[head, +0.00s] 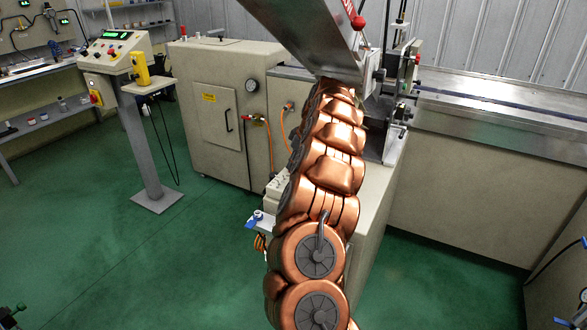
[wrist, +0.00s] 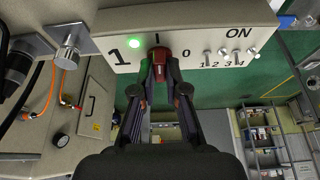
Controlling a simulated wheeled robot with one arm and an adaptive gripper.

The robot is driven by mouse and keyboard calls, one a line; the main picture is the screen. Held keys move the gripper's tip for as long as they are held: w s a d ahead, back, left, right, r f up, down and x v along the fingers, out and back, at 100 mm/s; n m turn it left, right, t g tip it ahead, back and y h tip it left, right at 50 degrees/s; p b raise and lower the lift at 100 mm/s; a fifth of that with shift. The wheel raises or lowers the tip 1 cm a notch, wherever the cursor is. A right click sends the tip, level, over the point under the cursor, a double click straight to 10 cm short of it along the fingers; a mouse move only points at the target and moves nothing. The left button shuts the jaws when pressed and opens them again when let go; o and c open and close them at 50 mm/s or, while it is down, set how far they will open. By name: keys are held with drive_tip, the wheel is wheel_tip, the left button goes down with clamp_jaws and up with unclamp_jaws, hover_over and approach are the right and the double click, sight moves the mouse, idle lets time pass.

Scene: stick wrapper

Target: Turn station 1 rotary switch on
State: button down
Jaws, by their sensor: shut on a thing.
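In the wrist view a pale panel marked with a large 1 carries a red rotary switch (wrist: 159,54). The marks I above it and 0 to its right are readable. My gripper (wrist: 159,60) is shut on the red switch, with a fingertip on each side of it. The switch's handle looks upright, in line with the I mark. In the head view my copper-coloured arm reaches up to the machine, and my gripper and the switch are hidden.
Several small toggles (wrist: 222,57) sit right of the switch, under the word ON. A metal knob (wrist: 68,52) is at the left. In the head view a control pedestal (head: 115,52) and a beige cabinet (head: 210,100) stand to the left. Green floor is open at lower left.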

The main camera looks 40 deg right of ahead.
drive_tip(key=shift+w+n+b, duration=0.1)
drive_tip(key=shift+n+b, duration=0.25)
drive_tip(key=shift+n, duration=0.15)
idle(0.3)
drive_tip(key=c, duration=1.2)
unclamp_jaws()
drive_tip(key=shift+a+r+m+p, duration=0.1)
drive_tip(key=shift+m+p, duration=0.2)
drive_tip(key=shift+p, duration=0.2)
